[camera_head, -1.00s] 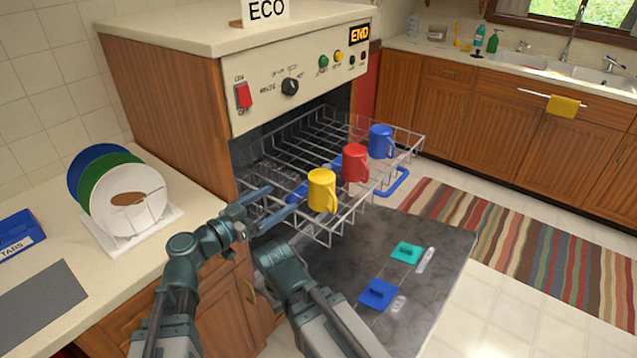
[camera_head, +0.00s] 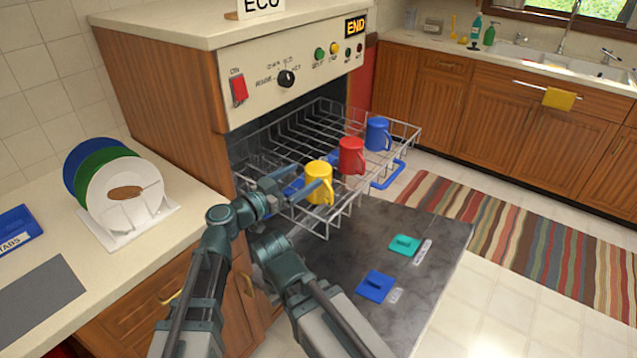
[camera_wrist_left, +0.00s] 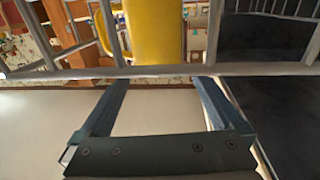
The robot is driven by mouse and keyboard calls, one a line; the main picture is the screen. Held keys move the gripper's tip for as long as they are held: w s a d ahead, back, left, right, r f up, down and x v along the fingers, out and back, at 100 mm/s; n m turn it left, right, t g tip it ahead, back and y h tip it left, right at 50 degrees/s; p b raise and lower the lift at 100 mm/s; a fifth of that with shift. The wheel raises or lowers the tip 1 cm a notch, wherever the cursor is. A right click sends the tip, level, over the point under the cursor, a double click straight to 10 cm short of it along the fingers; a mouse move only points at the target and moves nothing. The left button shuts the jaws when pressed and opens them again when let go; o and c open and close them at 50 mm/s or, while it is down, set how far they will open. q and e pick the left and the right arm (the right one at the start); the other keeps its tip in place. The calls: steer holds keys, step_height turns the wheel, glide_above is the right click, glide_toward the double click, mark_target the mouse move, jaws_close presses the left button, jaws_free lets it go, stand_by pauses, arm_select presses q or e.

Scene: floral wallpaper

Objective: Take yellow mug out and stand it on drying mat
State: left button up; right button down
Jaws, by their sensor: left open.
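The yellow mug (camera_head: 318,184) stands upright at the near front of the pulled-out wire rack (camera_head: 345,217), its handle to the right. My left gripper (camera_head: 303,180) is open and reaches in from the left beside the mug. In the left wrist view the yellow mug (camera_wrist_left: 155,35) shows ahead, roughly between the two open fingers (camera_wrist_left: 160,85), with a rack wire crossing in front of it. The fingers do not hold it. The grey mat (camera_head: 40,300) lies bare on the left counter. My right gripper is hidden; only its arm shows.
A red mug (camera_head: 351,157) and a blue mug (camera_head: 377,134) stand behind the yellow one in the rack. The open door (camera_head: 430,285) lies below. Plates (camera_head: 130,195) in a white holder and a blue tabs box (camera_head: 17,231) sit on the left counter.

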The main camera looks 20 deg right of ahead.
mark_target(308, 174)
arm_select(q)
steer(key=x, duration=0.4)
steer(key=shift+w+d+f, duration=0.15)
steer(key=shift+d, duration=0.2)
steer(key=shift+c, duration=0.3)
steer(key=c, duration=1.3)
step_height(308, 174, up, 10)
steer(key=p, duration=0.9)
steer(key=shift+p, duration=0.4)
